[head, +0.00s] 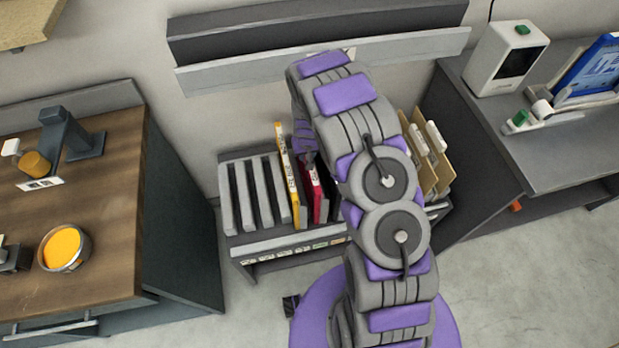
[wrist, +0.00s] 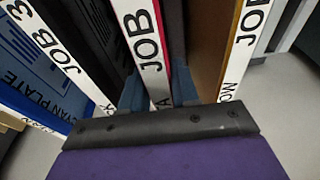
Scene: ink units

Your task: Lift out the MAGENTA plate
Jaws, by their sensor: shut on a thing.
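The magenta plate (head: 319,193) shows in the head view as a crimson panel with a white, lettered edge, upright in the rack (head: 240,238). In the wrist view, the magenta plate (wrist: 147,40) has a white edge reading JOB and a thin crimson side. My gripper (head: 306,150) is at the plate's upper part in the head view, partly hidden by my arm. In the wrist view, my gripper (wrist: 160,90) has a bluish finger on each side of the plate and is shut on it. The plate's lower part is hidden there.
A yellow plate (head: 287,175) stands close left of the magenta one. Tan plates (head: 437,160) stand at the rack's right. The rack's left slots look empty. In the wrist view, a JOB 3 plate (wrist: 50,45) and a cyan plate (wrist: 25,95) stand left. A wall rail (head: 230,75) runs behind.

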